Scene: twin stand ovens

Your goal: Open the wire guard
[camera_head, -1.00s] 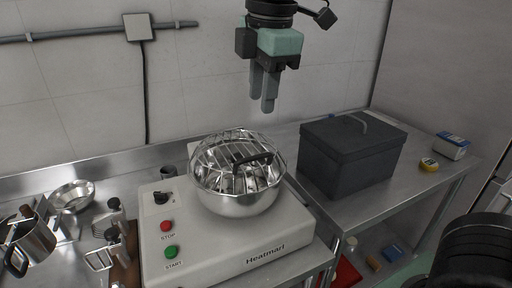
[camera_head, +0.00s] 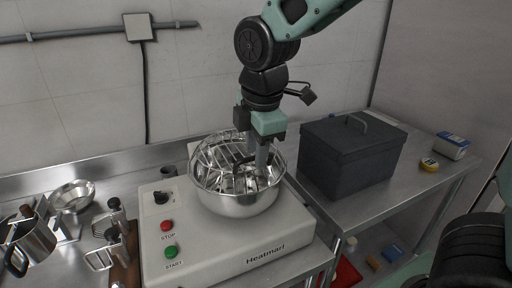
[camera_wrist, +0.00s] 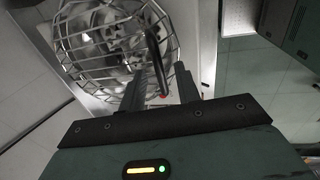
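The wire guard (camera_head: 215,150) is a domed cage of shiny bars over a steel bowl (camera_head: 235,205) on the white Heatmari machine. In the wrist view the guard's bars (camera_wrist: 85,60) fill the upper left. Its dark handle (camera_wrist: 157,60) runs down toward the space between my fingers. My gripper (camera_head: 263,158) points down at the right side of the guard, close to the handle. In the wrist view my gripper (camera_wrist: 160,90) has its two fingers apart, with the handle's near end between or just beyond them. I cannot tell whether they touch it.
The machine carries a red stop button (camera_head: 167,226), a green start button (camera_head: 171,251) and a dark knob (camera_head: 161,197). A dark lidded box (camera_head: 345,165) stands close on the right. Utensils and a small steel bowl (camera_head: 72,196) are on the left.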

